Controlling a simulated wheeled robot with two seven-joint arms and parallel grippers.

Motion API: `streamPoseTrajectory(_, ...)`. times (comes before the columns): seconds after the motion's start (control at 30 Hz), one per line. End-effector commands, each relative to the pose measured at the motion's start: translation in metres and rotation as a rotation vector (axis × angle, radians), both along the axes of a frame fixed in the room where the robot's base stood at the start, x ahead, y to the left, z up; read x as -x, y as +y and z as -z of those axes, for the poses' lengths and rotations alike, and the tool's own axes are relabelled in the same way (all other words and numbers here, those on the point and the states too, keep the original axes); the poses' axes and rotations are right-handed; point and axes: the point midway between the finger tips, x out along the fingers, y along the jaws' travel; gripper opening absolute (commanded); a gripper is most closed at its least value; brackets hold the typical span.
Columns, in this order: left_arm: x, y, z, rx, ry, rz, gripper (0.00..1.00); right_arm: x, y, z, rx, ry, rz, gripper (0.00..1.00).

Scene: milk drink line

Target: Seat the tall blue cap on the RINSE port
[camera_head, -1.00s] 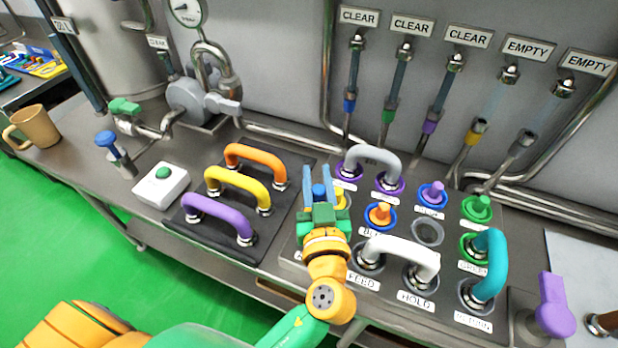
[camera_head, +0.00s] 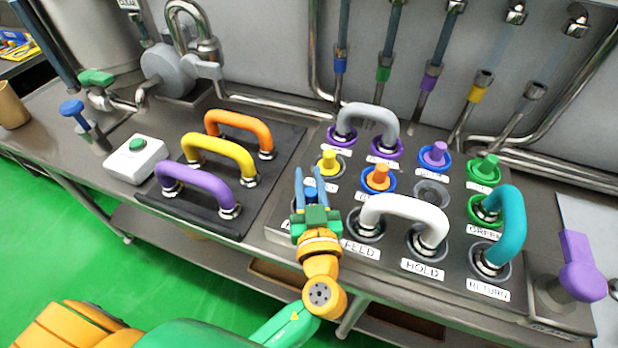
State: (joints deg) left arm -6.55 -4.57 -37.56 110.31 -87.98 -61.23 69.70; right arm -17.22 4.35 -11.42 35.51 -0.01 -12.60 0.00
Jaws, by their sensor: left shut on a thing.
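My left gripper (camera_head: 308,180) is over the left part of the port panel (camera_head: 278,238), its fingers pointing away from me. It is shut on the tall blue cap (camera_head: 311,193), of which only a small part shows between the fingers. I cannot tell whether the cap touches the panel. I cannot read a RINSE label; a label at the panel's left is partly covered by the gripper. A bare grey port (camera_head: 431,192) shows right of the orange cap. My right gripper is not in view.
A yellow cap (camera_head: 329,163), orange cap (camera_head: 378,175), purple cap (camera_head: 437,153) and green cap (camera_head: 485,167) stand on the panel. A white handle (camera_head: 404,211), grey handle (camera_head: 368,116) and teal handle (camera_head: 510,225) arch over it. A black handle rack (camera_head: 190,221) lies left.

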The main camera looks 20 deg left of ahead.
Motion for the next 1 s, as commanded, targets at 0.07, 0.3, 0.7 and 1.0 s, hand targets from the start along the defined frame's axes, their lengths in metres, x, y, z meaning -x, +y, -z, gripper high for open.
streamPoseTrajectory(0.07, 0.000, 0.000, 0.004, 0.001, 0.000, 0.000, 0.00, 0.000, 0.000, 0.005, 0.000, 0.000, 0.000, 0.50)
streamPoseTrajectory(0.3, 0.000, 0.000, 0.003, 0.001, 0.000, 0.000, 0.00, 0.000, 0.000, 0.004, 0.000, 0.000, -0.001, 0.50)
streamPoseTrajectory(0.7, 0.000, 0.000, 0.003, 0.001, 0.000, 0.000, 0.65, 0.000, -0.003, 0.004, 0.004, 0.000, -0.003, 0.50)
streamPoseTrajectory(1.0, 0.041, -0.020, 0.010, 0.005, 0.003, 0.002, 0.65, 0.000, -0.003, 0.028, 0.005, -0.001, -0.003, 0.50)
